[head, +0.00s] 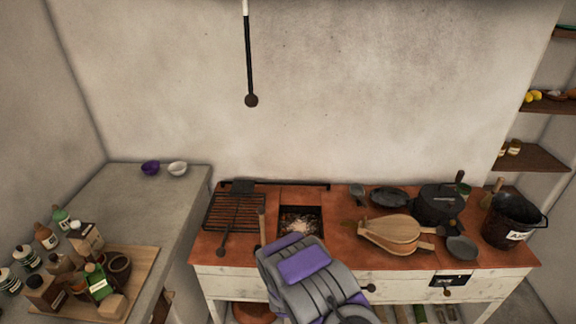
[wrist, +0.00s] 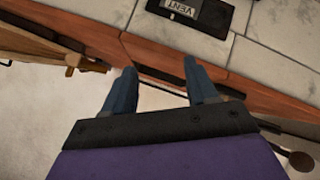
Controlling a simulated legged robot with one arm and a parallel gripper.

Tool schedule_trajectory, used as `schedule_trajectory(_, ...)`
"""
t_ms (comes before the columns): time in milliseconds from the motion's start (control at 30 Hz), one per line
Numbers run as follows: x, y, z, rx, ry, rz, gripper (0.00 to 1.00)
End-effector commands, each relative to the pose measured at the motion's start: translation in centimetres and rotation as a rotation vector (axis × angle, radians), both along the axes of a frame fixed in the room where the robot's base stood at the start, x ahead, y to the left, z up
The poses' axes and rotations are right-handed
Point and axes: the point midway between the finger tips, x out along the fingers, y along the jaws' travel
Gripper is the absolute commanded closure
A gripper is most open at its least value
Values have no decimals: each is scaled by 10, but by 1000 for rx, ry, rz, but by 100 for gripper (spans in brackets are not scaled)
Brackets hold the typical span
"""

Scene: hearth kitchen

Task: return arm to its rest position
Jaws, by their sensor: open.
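My arm, grey with purple panels, reaches up from the bottom of the head view over the front of the red-topped hearth table (head: 340,245). My gripper (wrist: 163,85) shows in the wrist view with its two blue-grey fingers spread apart and nothing between them. It is near the table's reddish edge (wrist: 250,95). In the head view the fingers are hidden by the arm.
On the hearth stand a grill rack (head: 236,210), a fire pit (head: 298,222), bellows (head: 392,233), a dark pot (head: 437,203) and an ash bucket (head: 508,220). A grey counter (head: 150,200) at left holds bottles on a board (head: 140,262). A rod (head: 249,70) hangs above.

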Motion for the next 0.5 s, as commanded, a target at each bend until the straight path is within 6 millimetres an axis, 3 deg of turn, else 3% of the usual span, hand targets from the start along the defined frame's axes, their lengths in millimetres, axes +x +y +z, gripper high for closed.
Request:
schedule_trajectory(33,4,-2,18,27,15,-15,43)
schedule_trajectory(233,-3,-6,69,122,116,-60,43)
schedule_trajectory(500,-35,-13,138,235,263,-115,43)
